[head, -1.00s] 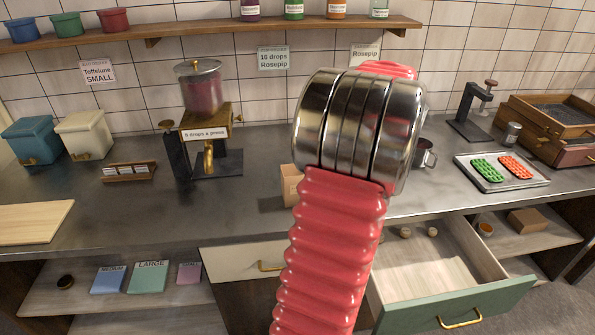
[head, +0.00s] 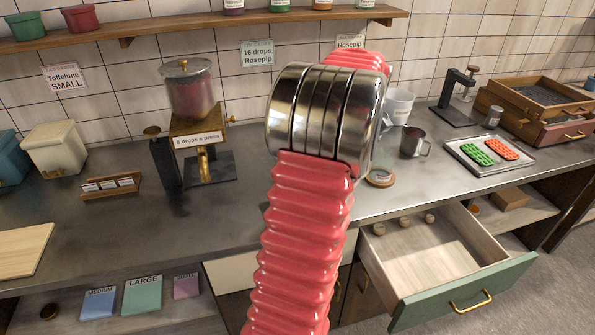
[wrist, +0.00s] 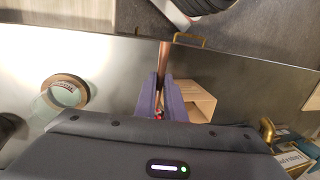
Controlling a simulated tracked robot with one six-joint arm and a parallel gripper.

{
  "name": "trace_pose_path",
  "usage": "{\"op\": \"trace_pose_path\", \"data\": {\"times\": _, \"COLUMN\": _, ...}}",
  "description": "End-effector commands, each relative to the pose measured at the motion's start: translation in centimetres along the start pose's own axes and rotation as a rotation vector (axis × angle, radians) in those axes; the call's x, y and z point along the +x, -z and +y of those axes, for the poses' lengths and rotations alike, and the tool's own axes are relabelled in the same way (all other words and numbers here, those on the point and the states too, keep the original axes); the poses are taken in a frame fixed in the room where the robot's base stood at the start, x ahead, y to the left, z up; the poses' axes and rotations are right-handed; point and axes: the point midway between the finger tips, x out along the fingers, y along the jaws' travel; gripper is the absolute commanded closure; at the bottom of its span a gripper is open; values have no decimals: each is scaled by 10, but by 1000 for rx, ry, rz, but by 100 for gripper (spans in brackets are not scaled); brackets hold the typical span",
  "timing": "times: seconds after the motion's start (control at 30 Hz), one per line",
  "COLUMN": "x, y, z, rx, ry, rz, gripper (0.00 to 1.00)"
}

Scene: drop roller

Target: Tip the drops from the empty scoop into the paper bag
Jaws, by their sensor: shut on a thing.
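My gripper (wrist: 158,95) shows in the wrist view, its two grey-purple fingers shut on the scoop. The scoop's long copper-brown handle (wrist: 165,55) runs away from the fingers toward the counter edge. A bit of red shows at the base of the fingers, too small to tell whether it is drops; the scoop's bowl is not clearly visible. The tan paper bag (wrist: 192,100) is right beside the fingers, on their right in the wrist view, with its open mouth in sight. In the head view my red arm hides the gripper, scoop and bag.
The drop press (head: 200,130) stands on the counter left of my arm. A metal mug (head: 415,142), a white tub (head: 398,105) and a round ring (head: 380,178) are right of it. A tray of molds (head: 490,153) lies farther right. A green-fronted drawer (head: 465,285) stands open below.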

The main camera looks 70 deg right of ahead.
Motion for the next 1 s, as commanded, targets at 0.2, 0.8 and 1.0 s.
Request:
{"op": "trace_pose_path", "data": {"times": 0.2, "x": -2, "y": -6, "z": 8, "rx": 26, "ry": -9, "rz": 7, "gripper": 100}}
{"op": "trace_pose_path", "data": {"times": 0.8, "x": -10, "y": -8, "z": -23, "rx": 39, "ry": -261, "rz": -3, "gripper": 100}}
{"op": "trace_pose_path", "data": {"times": 1.0, "x": -18, "y": -8, "z": -38, "rx": 44, "ry": -360, "rz": -9, "gripper": 100}}
